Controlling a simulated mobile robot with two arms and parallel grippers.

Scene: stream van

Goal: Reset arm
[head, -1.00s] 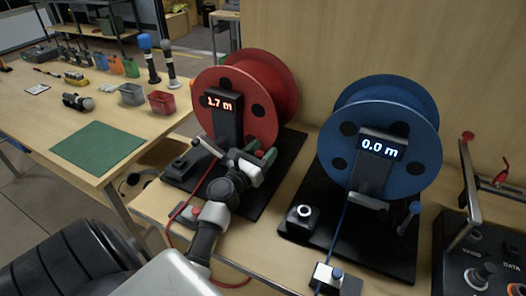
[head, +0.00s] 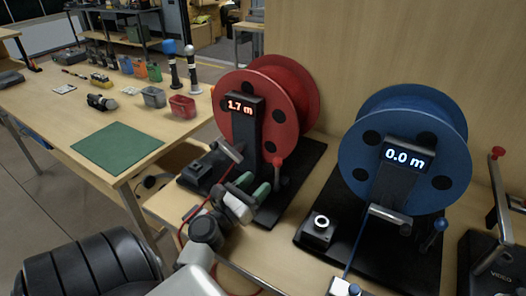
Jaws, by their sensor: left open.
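My left gripper (head: 251,188), with green finger pads, is open and empty in front of the red cable reel (head: 297,90). It is low, below the reel's display (head: 245,105), which reads 1.7 m. The red crank knob (head: 278,161) stands just beyond and to the right of the fingers, apart from them as far as I can tell. My left arm comes up from the bottom edge and hides part of the reel's black base (head: 297,180). My right gripper is not in view.
A blue reel (head: 440,120) reading 0.0 m stands to the right, with a blue-knobbed crank (head: 440,225). On the left table, a green mat (head: 118,148), bins and microphones stand; a wooden panel (head: 380,50) is behind.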

